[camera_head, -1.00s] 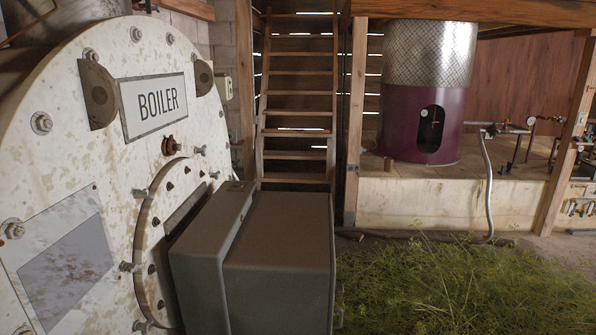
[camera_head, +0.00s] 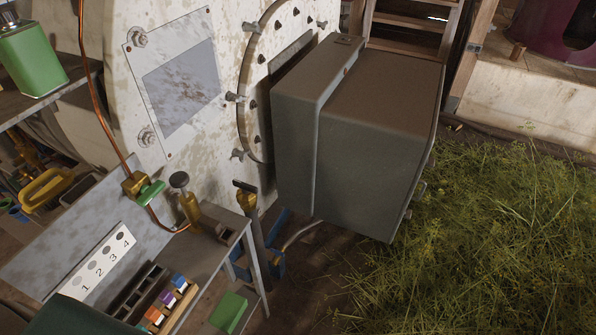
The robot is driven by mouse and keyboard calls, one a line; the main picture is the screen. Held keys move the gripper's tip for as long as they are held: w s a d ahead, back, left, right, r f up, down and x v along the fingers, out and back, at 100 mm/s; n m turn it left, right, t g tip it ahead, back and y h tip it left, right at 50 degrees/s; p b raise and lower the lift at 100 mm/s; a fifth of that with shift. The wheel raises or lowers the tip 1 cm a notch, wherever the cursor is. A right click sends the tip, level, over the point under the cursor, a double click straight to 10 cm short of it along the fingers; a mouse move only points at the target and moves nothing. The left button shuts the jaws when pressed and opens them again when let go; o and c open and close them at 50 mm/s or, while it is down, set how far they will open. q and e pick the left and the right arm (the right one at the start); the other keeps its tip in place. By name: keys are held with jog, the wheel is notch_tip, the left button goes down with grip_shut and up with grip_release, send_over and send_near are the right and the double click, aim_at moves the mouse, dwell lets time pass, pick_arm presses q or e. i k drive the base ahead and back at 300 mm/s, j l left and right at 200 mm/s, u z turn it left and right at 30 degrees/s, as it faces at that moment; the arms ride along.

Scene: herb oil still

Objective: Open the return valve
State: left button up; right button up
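A brass valve (camera_head: 134,186) with a green handle (camera_head: 151,193) sits on a copper pipe (camera_head: 104,120) in front of the boiler, left of centre. No label on it can be read, so I cannot tell whether it is the return valve. The handle lies at a slant across the pipe's lower bend. A brass fitting with a dark round knob (camera_head: 179,180) stands to its right on the bench. Neither of my grippers is in view.
A metal bench (camera_head: 205,248) holds a plate numbered 1 to 4 (camera_head: 103,262) and small coloured blocks (camera_head: 170,297). A grey box (camera_head: 365,125) juts out from the boiler (camera_head: 215,30). A green can (camera_head: 32,62) stands on the left shelf. Grass (camera_head: 480,240) covers the right floor.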

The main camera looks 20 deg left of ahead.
aim_at(278, 253)
jog(key=i+j+u, duration=0.1)
jog(key=u, duration=0.65)
